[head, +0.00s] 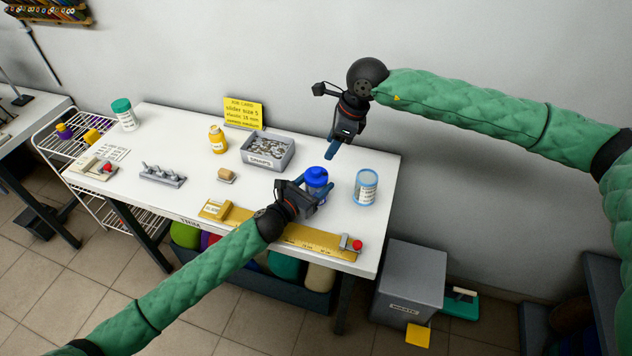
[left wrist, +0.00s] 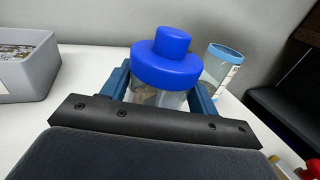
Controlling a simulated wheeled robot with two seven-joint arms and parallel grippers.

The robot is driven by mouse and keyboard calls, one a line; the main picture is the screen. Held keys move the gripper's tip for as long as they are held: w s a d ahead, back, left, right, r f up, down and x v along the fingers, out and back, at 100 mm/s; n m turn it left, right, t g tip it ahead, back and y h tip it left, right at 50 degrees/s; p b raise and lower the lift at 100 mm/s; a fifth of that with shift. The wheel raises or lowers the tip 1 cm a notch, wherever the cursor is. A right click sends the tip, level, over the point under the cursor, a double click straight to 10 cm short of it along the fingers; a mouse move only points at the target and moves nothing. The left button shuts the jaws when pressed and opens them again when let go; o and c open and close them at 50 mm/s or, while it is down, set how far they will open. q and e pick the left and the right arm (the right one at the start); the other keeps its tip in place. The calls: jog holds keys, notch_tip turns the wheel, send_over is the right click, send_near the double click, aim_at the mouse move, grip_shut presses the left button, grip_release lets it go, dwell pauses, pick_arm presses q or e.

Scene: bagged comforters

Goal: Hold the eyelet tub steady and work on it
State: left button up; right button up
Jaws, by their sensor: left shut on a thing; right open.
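The eyelet tub (head: 316,178) is a clear tub with a stepped blue lid, standing upright near the right end of the white table. In the left wrist view the tub (left wrist: 166,68) sits between the two blue fingers, with its lid above them and brownish contents visible through the wall. My left gripper (head: 308,187) is shut on its body, below the lid. The tub's lower part is hidden by the gripper. My right gripper (head: 333,151) is open and empty, above and behind the tub, apart from the lid, with its fingers pointing down.
A clear jar with a light blue rim (head: 366,188) stands close right of the tub. A grey bin of snaps (head: 267,151) is to the left, behind. A yellow ruler (head: 300,236) with a red-knobbed slider lies along the front edge. A yellow bottle (head: 217,140) stands farther left.

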aim_at(316, 169)
jog(key=a+f+m+h, duration=0.1)
jog(key=f+m, duration=0.1)
jog(key=m, duration=0.1)
jog(key=a+f+m+h, duration=0.1)
jog(key=f+m, duration=0.2)
jog(key=a+f+m+h, duration=0.1)
jog(key=f+m, duration=0.2)
jog(key=shift+w+a+g, duration=0.3)
jog(key=shift+a, duration=0.05)
jog(key=shift+a+f+m+h, duration=0.2)
jog(key=shift+f+m+h, duration=0.35)
jog(key=shift+m, duration=0.45)
jog(key=c, duration=0.8)
